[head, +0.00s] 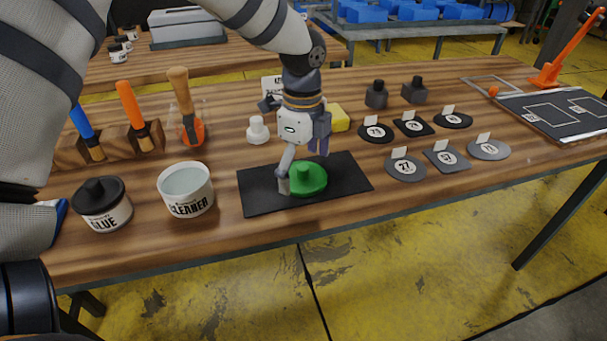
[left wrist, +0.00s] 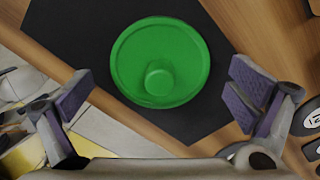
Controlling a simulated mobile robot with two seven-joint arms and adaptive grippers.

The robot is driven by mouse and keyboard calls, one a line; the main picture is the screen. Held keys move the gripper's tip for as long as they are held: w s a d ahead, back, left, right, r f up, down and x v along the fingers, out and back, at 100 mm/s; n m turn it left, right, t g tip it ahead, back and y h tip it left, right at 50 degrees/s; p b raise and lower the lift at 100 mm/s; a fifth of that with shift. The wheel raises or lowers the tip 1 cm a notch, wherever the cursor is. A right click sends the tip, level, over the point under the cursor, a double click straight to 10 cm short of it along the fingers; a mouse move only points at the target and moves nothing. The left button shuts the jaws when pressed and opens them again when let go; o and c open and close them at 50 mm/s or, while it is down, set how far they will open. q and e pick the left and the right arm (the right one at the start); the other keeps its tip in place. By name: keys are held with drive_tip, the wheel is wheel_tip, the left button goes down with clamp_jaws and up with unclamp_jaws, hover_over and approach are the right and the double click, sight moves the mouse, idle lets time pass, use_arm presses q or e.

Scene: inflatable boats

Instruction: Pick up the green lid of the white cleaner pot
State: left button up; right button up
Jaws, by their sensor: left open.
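The green lid (head: 308,180) lies flat on a black mat (head: 345,177), its round knob facing up. In the left wrist view the lid (left wrist: 185,62) sits ahead of my gripper, on the black mat (left wrist: 70,40). The white cleaner pot (head: 186,191) stands without its lid to the left of the mat. My left gripper (head: 304,168) is directly over the lid and points down. In the left wrist view its fingers (left wrist: 160,92) are wide apart with nothing between them. My right gripper is not in view.
A glue pot (head: 103,205) with a black lid stands left of the cleaner pot. Brushes and a scraper (head: 190,130) stand behind. A white bottle (head: 257,131) and yellow sponge (head: 338,119) are behind the mat. Several numbered black and grey patches (head: 447,159) lie to the right.

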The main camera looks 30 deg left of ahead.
use_arm(q)
drive_tip(key=shift+s+r, duration=0.1)
drive_tip(key=c, duration=1.7)
drive_tip(key=shift+c, duration=1.2)
drive_tip(key=shift+f, duration=0.2)
drive_tip(key=shift+c, duration=0.5)
